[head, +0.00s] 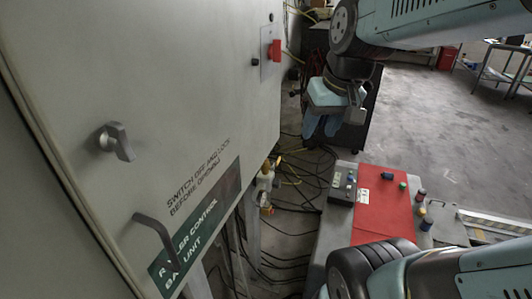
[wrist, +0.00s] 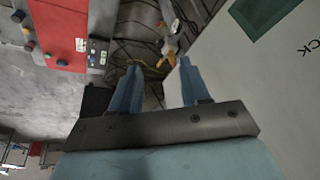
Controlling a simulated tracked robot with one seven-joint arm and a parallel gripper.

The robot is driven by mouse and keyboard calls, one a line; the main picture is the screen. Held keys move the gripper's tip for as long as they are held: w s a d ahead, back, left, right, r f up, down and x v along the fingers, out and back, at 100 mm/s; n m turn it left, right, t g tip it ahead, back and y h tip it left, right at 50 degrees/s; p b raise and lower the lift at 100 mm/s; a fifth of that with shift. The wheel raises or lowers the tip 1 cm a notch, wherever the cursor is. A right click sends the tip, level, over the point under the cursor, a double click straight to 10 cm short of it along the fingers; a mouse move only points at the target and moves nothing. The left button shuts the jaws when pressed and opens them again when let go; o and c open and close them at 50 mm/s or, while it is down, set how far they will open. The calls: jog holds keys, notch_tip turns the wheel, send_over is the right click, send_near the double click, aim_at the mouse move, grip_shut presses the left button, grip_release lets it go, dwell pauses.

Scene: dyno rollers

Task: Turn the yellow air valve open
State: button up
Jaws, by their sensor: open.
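The yellow air valve (head: 277,163) is small in the head view, on a pale fitting at the lower right edge of the grey cabinet. In the wrist view its yellow lever (wrist: 164,59) shows beyond the gap between my fingers, with the pale fitting (wrist: 171,44) above it. My gripper (head: 321,132) is open and empty, with two blue fingers pointing down, to the upper right of the valve in the head view. In the wrist view my gripper (wrist: 158,66) appears apart from the valve. The exact distance and the lever's angle are hard to tell.
The grey control cabinet (head: 150,70) fills the left, with a protruding handle (head: 155,232) and a red switch (head: 275,49). A red-topped bench with buttons (head: 380,205) stands at lower right. Loose cables (head: 300,185) cover the floor between them. Open floor (head: 430,120) lies at upper right.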

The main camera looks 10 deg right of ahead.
jog(key=w+a+f+g+y, duration=0.2)
jog(key=w+f+g+y, duration=0.25)
jog(key=w+f, duration=0.25)
jog(key=m+t+y, duration=0.7)
jog(key=t+y, duration=0.3)
jog(key=t, duration=0.1)
send_near(279, 161)
jog(key=x, duration=1.2)
jog(key=shift+w+d+f, duration=0.1)
jog(key=shift+w+f, duration=0.1)
jog(key=shift+w, duration=0.1)
grip_shut()
